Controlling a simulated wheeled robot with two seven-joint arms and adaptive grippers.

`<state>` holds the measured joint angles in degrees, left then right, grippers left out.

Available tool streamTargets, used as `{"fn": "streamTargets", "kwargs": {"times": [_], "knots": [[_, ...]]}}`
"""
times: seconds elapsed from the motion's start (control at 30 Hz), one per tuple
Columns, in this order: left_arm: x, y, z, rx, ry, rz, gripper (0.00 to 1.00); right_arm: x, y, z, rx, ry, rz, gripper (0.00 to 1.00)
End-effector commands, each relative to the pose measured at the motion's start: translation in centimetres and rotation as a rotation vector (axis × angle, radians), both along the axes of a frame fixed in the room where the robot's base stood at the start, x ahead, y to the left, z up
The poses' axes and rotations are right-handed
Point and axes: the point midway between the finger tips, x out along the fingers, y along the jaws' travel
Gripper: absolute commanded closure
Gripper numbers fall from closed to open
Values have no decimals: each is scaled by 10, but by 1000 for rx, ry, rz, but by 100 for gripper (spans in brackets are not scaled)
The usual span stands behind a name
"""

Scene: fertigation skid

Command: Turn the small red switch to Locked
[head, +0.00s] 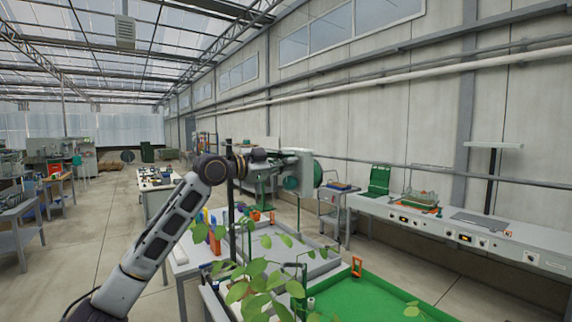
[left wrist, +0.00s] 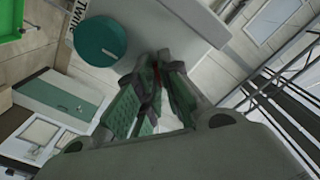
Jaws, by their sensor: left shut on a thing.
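My left gripper (left wrist: 160,68) is closed in the left wrist view, its green-padded fingers meeting at a pale grey panel (left wrist: 185,22). A tiny spot of red, the small red switch (left wrist: 156,72), shows between the fingertips. The fingers hide most of it, so its position cannot be read. A dark green round knob or disc (left wrist: 101,47) sits on the panel beside the fingers. In the head view my left arm reaches to a pale grey box (head: 305,160), with the gripper (head: 280,164) against its near side. My right gripper is not in view.
Below the arm stand leafy plants (head: 262,285) and a green tray (head: 385,295). A long pale bench (head: 470,232) with orange-trimmed controls runs along the right wall. A "Twine" label (left wrist: 78,14) shows near the disc. The concrete floor at left is open.

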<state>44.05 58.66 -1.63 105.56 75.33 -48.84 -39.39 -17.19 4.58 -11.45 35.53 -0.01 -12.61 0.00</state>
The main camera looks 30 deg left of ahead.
Motion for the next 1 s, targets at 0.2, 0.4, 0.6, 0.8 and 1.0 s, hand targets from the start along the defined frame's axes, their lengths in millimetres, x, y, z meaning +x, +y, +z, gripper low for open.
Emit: {"fn": "streamTargets", "kwargs": {"times": [0.2,0.4,0.6,0.8,1.0], "knots": [[0,0,-1,84,-32,1,100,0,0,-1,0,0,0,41],[0,0,-1,114,-45,1,100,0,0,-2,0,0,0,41],[0,0,-1,118,-47,1,100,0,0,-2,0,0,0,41],[0,0,-1,118,-47,1,89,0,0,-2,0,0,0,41],[0,0,-1,117,-47,0,71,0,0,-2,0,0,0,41]]}}
